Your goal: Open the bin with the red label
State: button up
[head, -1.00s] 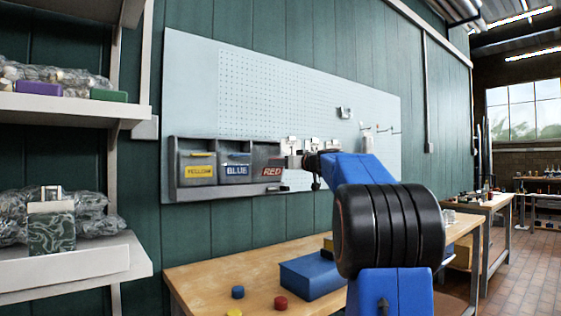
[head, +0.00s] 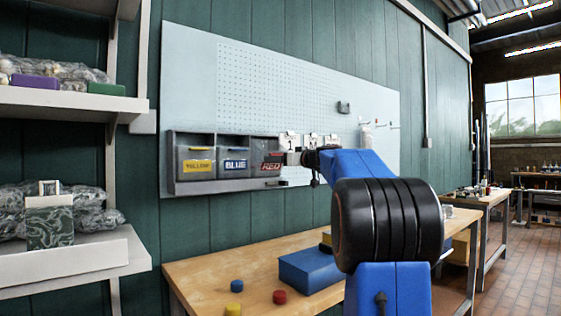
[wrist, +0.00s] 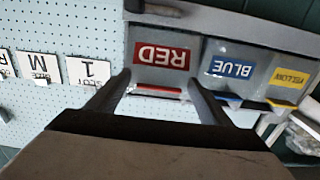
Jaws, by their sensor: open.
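The bin with the red label (head: 272,167) is the rightmost of three grey bins in a rack on the pegboard. It looks closed. In the wrist view, which is upside down, its RED label (wrist: 161,54) faces me, with a red handle strip (wrist: 158,88) near it. My gripper (wrist: 158,77) is open. Its two fingertips appear on either side of the red strip, with a gap to each; I cannot tell how deep they reach. In the head view my gripper (head: 291,157) is at the right of the red bin and partly covers it.
The blue bin (head: 236,163) and yellow bin (head: 198,166) are beside it. White cards (wrist: 88,72) hang on the pegboard nearby. Below, a wooden table (head: 210,275) holds a blue box (head: 308,272) and small coloured cylinders. Shelves (head: 75,258) stand at the left.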

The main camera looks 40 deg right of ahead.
jog(key=s, duration=1.7)
jog(key=shift+d, duration=0.25)
jog(key=shift+s, duration=0.1)
